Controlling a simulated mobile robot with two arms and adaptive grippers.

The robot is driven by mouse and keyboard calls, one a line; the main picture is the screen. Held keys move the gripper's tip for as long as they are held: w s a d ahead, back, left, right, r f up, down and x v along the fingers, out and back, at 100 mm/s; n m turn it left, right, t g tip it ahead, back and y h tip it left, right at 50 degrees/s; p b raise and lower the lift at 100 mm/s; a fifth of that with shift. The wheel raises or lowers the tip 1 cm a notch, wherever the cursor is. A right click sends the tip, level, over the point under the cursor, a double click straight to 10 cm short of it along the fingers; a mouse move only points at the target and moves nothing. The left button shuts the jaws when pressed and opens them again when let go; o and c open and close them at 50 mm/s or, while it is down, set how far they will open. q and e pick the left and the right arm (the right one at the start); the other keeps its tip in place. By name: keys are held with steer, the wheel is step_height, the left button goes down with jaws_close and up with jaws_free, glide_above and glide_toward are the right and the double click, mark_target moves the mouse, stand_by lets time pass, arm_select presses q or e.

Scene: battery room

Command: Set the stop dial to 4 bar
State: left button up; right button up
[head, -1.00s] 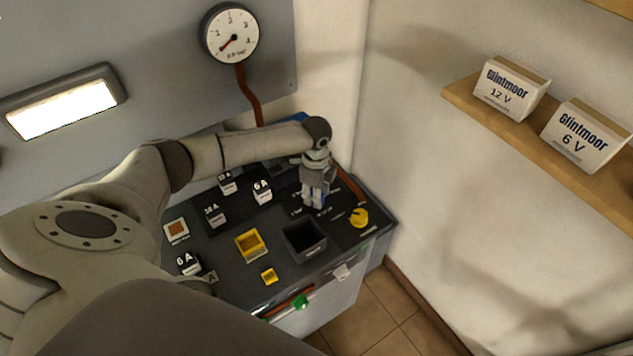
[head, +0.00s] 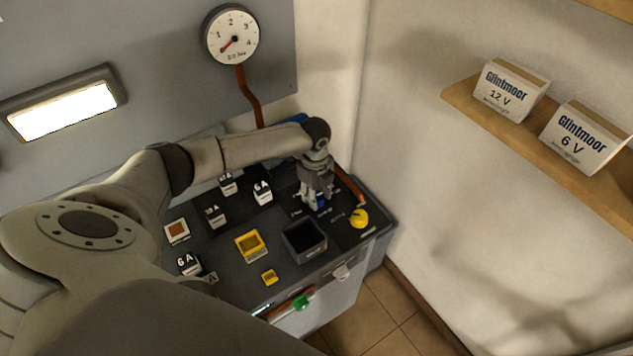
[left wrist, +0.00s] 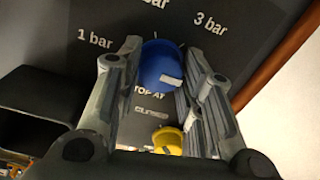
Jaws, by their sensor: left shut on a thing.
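The blue stop dial (left wrist: 160,66) sits on the dark panel in the left wrist view, with a pale mark on its lower right part. Labels "1 bar" and "3 bar" stand to its upper left and upper right; another label above is cut off, and "STOP AT" below is partly covered. No 4 bar label is readable. My left gripper (left wrist: 160,85) is shut on the dial, one finger on each side. In the head view my left gripper (head: 317,200) is at the bench's back right, with a little blue showing. My right gripper is not seen.
A yellow knob (head: 359,218) is right of the gripper, close to it. An open black bin (head: 304,251) stands in front. A gauge (head: 231,36) on the wall has its needle at the low end. Several labelled blocks and a yellow tray (head: 250,257) are further left.

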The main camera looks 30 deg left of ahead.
arm_select(q)
steer(key=o, duration=1.1)
steer(key=shift+c, duration=0.2)
step_height(320, 180, up, 12)
steer(key=shift+s, duration=0.15)
